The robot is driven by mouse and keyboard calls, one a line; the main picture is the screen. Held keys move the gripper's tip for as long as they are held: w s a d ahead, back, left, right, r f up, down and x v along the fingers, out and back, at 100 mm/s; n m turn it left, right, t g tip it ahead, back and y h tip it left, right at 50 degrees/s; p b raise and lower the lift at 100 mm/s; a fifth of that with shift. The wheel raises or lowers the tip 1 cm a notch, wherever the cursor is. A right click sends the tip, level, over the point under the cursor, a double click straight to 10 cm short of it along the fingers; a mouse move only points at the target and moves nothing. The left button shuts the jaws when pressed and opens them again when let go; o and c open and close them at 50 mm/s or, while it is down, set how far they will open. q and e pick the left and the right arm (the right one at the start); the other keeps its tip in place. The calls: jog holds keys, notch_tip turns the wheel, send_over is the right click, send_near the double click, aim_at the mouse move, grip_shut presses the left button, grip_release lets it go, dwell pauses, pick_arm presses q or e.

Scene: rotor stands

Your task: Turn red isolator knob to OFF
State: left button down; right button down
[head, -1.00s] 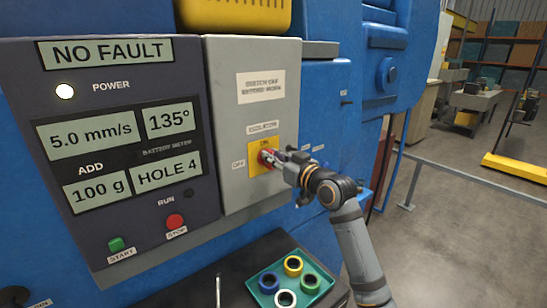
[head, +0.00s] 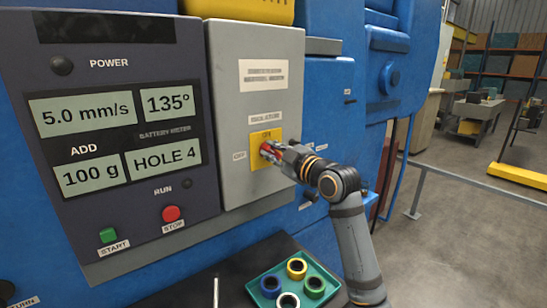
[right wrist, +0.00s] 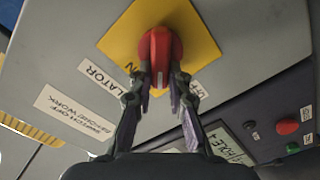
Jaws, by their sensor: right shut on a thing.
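The red isolator knob (head: 267,150) sits on a yellow plate (head: 258,152) on the grey box (head: 230,110). My right gripper (head: 277,152) is shut on the knob, its fingers on either side. In the right wrist view the knob (right wrist: 160,48) stands upright between the two fingertips (right wrist: 160,85), partly hidden by them. The OFF label (head: 239,155) is left of the plate in the head view. An ON mark is at the plate's top. The knob's exact pointing direction is hard to tell. My left gripper is not in view.
The dark panel (head: 75,215) left of the box has a dark power lamp (head: 62,66), a blank top display (head: 105,28), a green START button (head: 108,235) and a red STOP button (head: 171,214). A green tray (head: 262,292) of coloured rings is below.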

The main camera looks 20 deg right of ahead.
jog(key=shift+s+a+f+n+b, duration=0.1)
jog(key=shift+f+n+b, duration=0.1)
jog(key=shift+n+b, duration=0.85)
jog(key=shift+w+a+f+n+b, duration=0.1)
jog(key=shift+f+n+b, duration=0.2)
jog(key=shift+n, duration=1.4)
jog(key=shift+s+f+n+b, duration=0.15)
jog(key=shift+n+b, duration=0.6)
jog(key=shift+n, duration=0.6)
jog(key=c, duration=1.3)
grip_release()
jog(key=shift+v, duration=6)
